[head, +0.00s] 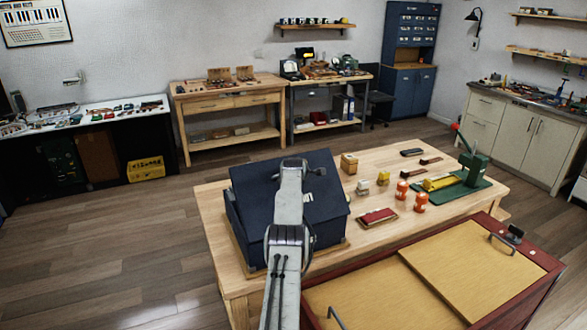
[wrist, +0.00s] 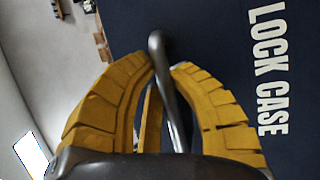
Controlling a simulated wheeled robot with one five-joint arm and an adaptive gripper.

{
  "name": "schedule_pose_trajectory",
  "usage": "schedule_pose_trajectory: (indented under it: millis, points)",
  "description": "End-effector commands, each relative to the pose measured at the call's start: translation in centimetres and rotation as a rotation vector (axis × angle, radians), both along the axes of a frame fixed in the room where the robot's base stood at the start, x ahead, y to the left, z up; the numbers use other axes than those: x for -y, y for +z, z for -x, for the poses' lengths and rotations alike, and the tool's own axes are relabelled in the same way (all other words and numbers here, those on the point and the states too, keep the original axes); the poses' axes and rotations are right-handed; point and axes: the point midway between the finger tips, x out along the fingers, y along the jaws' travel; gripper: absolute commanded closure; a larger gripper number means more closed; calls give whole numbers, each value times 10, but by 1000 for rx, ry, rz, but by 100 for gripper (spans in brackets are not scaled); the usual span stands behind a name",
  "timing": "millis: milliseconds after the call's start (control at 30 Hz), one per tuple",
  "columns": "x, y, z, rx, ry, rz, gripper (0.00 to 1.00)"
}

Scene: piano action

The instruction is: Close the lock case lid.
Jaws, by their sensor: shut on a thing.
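The lock case (head: 246,236) is a dark blue box on the near left of the wooden workbench in the head view. Its dark blue lid (head: 250,180) appears tilted, with the far edge raised above the box; how wide the gap is cannot be told. In the wrist view the lid (wrist: 225,45) fills the right side with white "LOCK CASE" lettering. My gripper (wrist: 162,72) has its yellow fingers shut on a dark grey lid handle (wrist: 157,45). In the head view my gripper (head: 292,163) is over the lid, and my arm hides the lid's middle.
A red-framed cabinet with a wooden top (head: 480,270) stands at near right. Floor left of the bench is clear.

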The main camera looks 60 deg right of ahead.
Motion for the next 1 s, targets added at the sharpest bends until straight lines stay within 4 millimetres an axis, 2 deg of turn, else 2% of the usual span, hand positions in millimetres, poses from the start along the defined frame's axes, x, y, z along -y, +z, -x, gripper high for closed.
schedule_pose_trajectory:
  millis: [367,400,667,1000]
  points:
    - [-1,-4,1,-2,-1,-9,100]
    - [-1,-4,1,-4,-1,-10,78]
    - [0,-3,1,-2,-1,-7,54]
    - [0,-1,0,-1,0,-3,53]
